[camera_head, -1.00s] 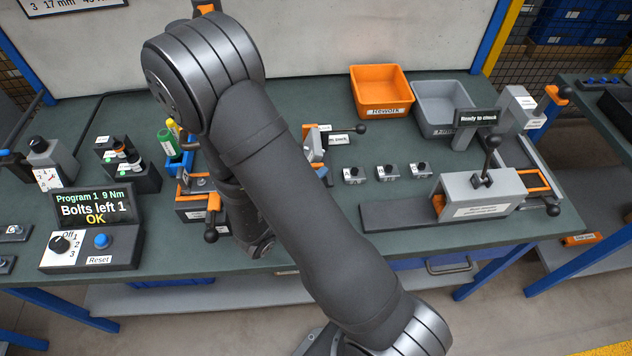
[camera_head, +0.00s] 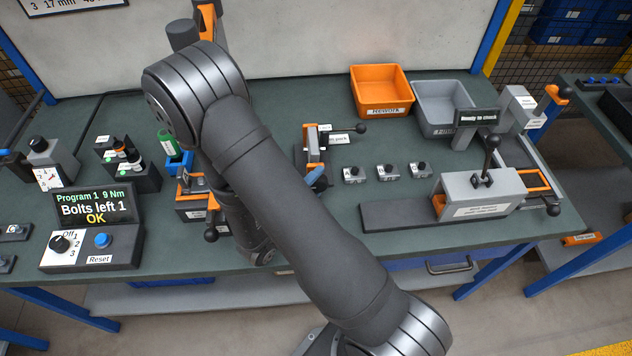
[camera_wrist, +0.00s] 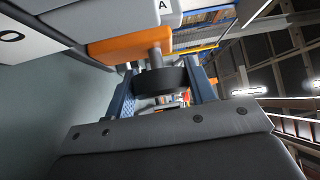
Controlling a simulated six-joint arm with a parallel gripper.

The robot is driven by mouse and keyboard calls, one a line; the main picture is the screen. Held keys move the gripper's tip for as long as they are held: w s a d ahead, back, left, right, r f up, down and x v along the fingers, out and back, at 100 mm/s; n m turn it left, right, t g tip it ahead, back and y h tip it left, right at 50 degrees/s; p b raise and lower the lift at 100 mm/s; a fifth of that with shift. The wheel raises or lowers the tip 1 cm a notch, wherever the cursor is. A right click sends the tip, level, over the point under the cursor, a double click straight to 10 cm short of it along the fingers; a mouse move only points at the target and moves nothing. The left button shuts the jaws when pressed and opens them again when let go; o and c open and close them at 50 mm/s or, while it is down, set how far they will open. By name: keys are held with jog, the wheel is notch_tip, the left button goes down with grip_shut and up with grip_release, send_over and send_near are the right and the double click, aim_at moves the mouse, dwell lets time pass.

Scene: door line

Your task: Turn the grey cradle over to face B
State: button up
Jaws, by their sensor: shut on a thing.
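The grey cradle (camera_head: 314,146) stands beyond my forearm on the bench, in an orange frame, with a black-knobbed lever (camera_head: 350,129) at its right. It is seen nearly edge-on, so its faces are hard to read. In the wrist view, a pale grey block with the letter A (camera_wrist: 163,7) sits against an orange part (camera_wrist: 130,46), and a dark round knob (camera_wrist: 160,80) on a grey stem extends from that part. My gripper (camera_wrist: 162,72) is shut on this knob, with a blue finger on each side. In the head view, my gripper (camera_head: 316,180) is mostly hidden by my arm.
Three small labelled blocks (camera_head: 387,172) stand right of the cradle. A grey fixture with a lever (camera_head: 478,195) stands farther right. Orange (camera_head: 381,108) and grey (camera_head: 440,128) bins stand behind. A small orange-fronted fixture (camera_head: 191,215) and the display (camera_head: 93,209) are at left.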

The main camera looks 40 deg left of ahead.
jog(key=o, duration=1)
jog(key=shift+c, duration=0.2)
jog(key=shift+r, duration=0.5)
jog(key=shift+o, duration=1.1)
notch_tip(320, 180, up, 3)
jog(key=shift+w+a+r, duration=0.1)
jog(key=shift+a+r, duration=0.05)
jog(key=shift+r, duration=0.05)
jog(key=w+d+r, duration=0.1)
jog(key=d+r, duration=0.1)
jog(key=d, duration=0.1)
jog(key=w+d+r, duration=0.2)
jog(key=d, duration=0.2)
jog(key=w+d+r, duration=0.1)
jog(key=d+r, duration=0.1)
jog(key=d, duration=0.2)
jog(key=shift+w+r, duration=0.2)
jog(key=shift+r, duration=0.1)
jog(key=shift+c, duration=1.1)
jog(key=s+a+f, duration=0.3)
jog(key=a+f, duration=0.1)
jog(key=a, duration=0.3)
jog(key=shift+a+f, duration=0.2)
jog(key=shift+f, duration=0.2)
jog(key=o, duration=0.6)
